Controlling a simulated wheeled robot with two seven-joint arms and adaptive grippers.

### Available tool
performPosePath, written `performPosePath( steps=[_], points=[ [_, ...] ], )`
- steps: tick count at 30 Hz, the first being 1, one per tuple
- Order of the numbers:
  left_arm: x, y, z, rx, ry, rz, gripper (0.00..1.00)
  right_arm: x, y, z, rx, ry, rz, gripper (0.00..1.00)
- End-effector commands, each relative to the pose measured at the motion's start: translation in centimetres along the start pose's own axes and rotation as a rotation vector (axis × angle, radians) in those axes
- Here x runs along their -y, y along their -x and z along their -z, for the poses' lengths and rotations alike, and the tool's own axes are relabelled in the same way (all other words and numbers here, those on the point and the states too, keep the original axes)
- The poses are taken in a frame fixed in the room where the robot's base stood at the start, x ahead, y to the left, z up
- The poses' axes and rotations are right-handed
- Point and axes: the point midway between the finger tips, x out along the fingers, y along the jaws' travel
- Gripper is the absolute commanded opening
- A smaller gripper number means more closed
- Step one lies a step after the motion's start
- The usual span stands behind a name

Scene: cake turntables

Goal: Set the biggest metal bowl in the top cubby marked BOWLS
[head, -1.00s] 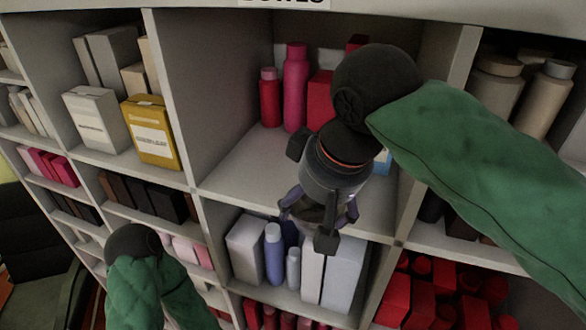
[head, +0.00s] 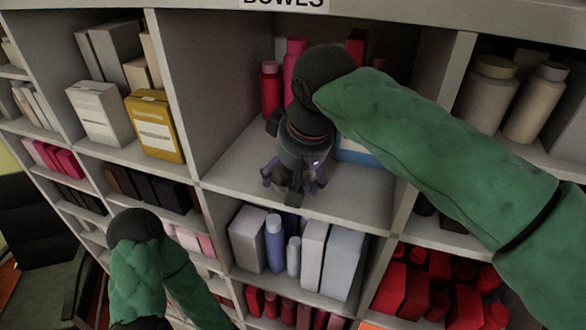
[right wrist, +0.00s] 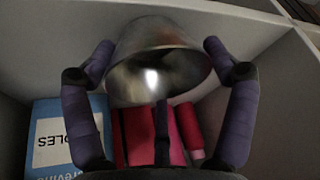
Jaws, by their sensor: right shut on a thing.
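The metal bowl (right wrist: 152,75) is shiny and silver and sits between the purple fingers of my right gripper (right wrist: 160,52) in the right wrist view. My right gripper is shut on it. In the head view my right gripper (head: 293,186) is at the front part of the cubby marked BOWLS (head: 350,202), above its floor; the bowl is mostly hidden under the hand there. The BOWLS label (head: 283,3) is on the top board, partly cut off. My left arm is at lower left in the head view, but its gripper is not in view.
Pink and red bottles (head: 271,88) and a blue-and-white box (head: 357,150) stand toward the back of this cubby. Dividers (head: 440,100) bound it on both sides. The left cubby holds a yellow box (head: 154,127); beige bottles (head: 535,103) stand to the right. The cubby's front floor looks clear.

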Motion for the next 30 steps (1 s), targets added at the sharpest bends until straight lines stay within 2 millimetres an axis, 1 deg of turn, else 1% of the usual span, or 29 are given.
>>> performPosePath(
  steps=[7, 8, 9, 19, 23, 26, 29, 30],
  points=[
    [0.1, -0.3, 0.0, 0.001, 0.000, 0.000, 0.40, 0.0, -0.3, -0.1, 0.000, 0.000, 0.000, 0.52],
    [0.1, -0.2, 0.0, 0.001, 0.000, 0.000, 0.40, 0.0, -0.3, -0.1, 0.000, 0.000, 0.000, 0.91],
    [0.1, -0.2, 0.0, 0.001, 0.000, 0.000, 0.40, 0.0, -0.2, -0.1, 0.000, 0.000, 0.000, 1.00],
    [0.1, -0.2, 0.0, 0.001, 0.000, 0.000, 0.40, 0.0, -0.2, -0.1, 0.001, 0.000, 0.000, 1.00],
    [0.0, 0.1, 0.0, 0.000, 0.000, 0.000, 0.40, 0.0, 0.2, 0.1, 0.000, 0.000, 0.000, 1.00],
    [0.0, 0.0, 0.0, 0.000, 0.000, 0.000, 0.40, 0.0, 1.3, 0.1, -0.003, 0.000, 0.000, 1.00],
    [0.0, 0.0, 0.0, 0.000, 0.000, 0.000, 0.40, 0.0, 3.0, 0.1, -0.003, 0.000, 0.001, 1.00],
    [0.0, 0.0, 0.0, 0.000, 0.000, 0.000, 0.40, 0.1, 3.9, 0.1, -0.004, 0.000, 0.001, 1.00]
  ],
)
